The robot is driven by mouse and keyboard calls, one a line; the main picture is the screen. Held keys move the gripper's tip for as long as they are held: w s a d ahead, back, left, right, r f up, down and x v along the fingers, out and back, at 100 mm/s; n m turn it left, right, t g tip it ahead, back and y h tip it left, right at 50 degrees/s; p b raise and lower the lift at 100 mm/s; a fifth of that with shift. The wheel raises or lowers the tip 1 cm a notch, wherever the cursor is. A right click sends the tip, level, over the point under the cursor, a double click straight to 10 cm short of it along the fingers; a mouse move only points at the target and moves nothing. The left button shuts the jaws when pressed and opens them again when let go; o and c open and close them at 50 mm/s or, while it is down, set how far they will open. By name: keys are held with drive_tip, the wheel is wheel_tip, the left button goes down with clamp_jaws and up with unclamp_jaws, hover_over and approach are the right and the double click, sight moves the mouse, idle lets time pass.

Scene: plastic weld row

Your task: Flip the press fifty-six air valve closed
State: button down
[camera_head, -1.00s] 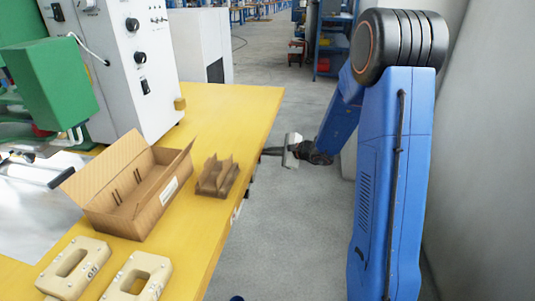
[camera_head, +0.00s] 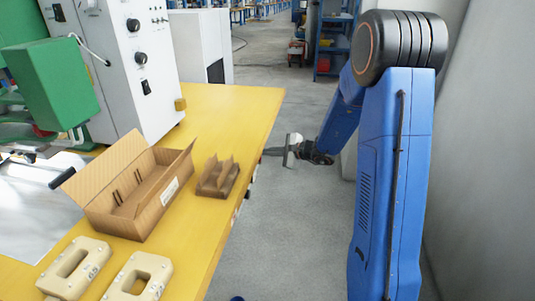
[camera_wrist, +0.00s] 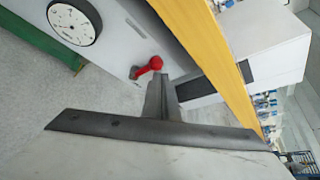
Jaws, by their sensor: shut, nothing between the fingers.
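A valve with a red handle (camera_wrist: 150,66) shows in the wrist view, mounted low on a pale grey panel. Its handle slants, with the rounded red end at the upper right. My gripper (camera_wrist: 160,78) is shut and empty, and its tips lie just below the red end in the picture; I cannot tell if they touch. In the head view my gripper (camera_head: 266,152) points left at the side of the yellow table, just beyond its right edge. The valve cannot be made out in the head view.
A round dial gauge (camera_wrist: 75,22) sits on the same panel. The yellow table (camera_head: 235,110) carries an open cardboard box (camera_head: 165,208), a small brown divided holder (camera_head: 217,180) and two beige parts (camera_head: 140,275). Grey floor is clear right of the table; a wall (camera_head: 485,150) stands at far right.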

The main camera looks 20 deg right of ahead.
drive_tip(key=s+d, duration=0.6)
drive_tip(key=d, duration=0.1)
drive_tip(key=shift+r, duration=0.15)
idle(0.3)
drive_tip(key=shift+d, duration=0.1)
drive_tip(key=shift+s, duration=0.1)
drive_tip(key=s+a+r+n+g, duration=0.3)
drive_tip(key=s+a+r+n, duration=0.15)
drive_tip(key=s+a, duration=0.4)
drive_tip(key=s+a+r+n+g, duration=0.4)
drive_tip(key=s+a+n, duration=0.2)
drive_tip(key=s, duration=0.6)
drive_tip(key=s+d+r+n+h, duration=0.1)
drive_tip(key=s+d+n+h, duration=0.1)
drive_tip(key=s, duration=0.4)
drive_tip(key=s+d+r+n+h, duration=0.1)
drive_tip(key=s+d+n+h, duration=0.1)
drive_tip(key=s, duration=0.5)
drive_tip(key=s+d+r+n+t+h, duration=0.1)
drive_tip(key=s+d+n+h, duration=0.1)
drive_tip(key=s+n+h, duration=0.2)
drive_tip(key=shift+s+d+h, duration=0.3)
drive_tip(key=shift+s+d, duration=0.1)
drive_tip(key=shift+s, duration=0.8)
